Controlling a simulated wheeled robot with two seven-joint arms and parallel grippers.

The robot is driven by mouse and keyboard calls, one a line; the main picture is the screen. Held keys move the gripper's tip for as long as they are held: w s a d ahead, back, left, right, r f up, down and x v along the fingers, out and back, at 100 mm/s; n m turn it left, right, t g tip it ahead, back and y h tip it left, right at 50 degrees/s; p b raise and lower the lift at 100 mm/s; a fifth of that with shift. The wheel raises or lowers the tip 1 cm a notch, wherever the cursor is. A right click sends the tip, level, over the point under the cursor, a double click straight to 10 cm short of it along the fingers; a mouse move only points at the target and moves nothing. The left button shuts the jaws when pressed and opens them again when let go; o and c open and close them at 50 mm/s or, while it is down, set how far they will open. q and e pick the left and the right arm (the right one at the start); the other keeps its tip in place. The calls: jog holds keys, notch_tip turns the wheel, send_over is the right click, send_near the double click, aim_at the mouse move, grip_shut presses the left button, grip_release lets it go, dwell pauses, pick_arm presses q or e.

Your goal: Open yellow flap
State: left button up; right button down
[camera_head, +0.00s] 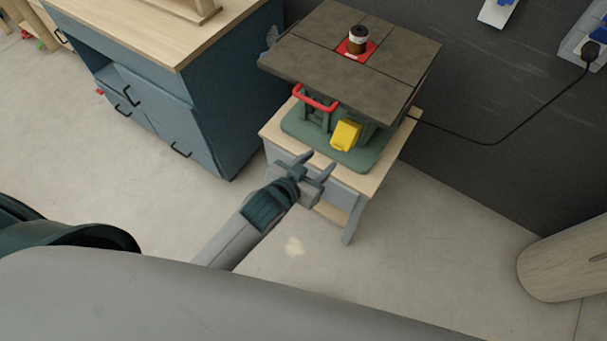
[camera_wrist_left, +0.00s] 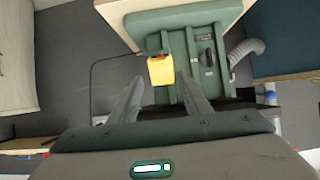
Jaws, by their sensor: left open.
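The yellow flap (camera_head: 345,135) is on the front of a green machine base under a dark square table top. It appears closed, lying against the machine. My left gripper (camera_head: 318,162) is open and empty, in front of the machine and a little below and left of the flap in the head view. In the left wrist view the flap (camera_wrist_left: 161,70) shows just beyond the space between my two open fingers (camera_wrist_left: 158,97), with a gap between them. My right gripper is in neither view.
The machine stands on a small wooden-topped stand (camera_head: 272,131) with a grey front. A red handle (camera_head: 315,99) sits left of the flap. A blue cabinet (camera_head: 215,110) stands at left, a dark wall behind. A wooden cylinder (camera_head: 565,262) is at right; floor between is clear.

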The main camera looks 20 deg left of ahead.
pick_arm(q)
jog(key=b+v, duration=0.1)
jog(key=v, duration=0.6)
jog(key=shift+s+r, duration=0.2)
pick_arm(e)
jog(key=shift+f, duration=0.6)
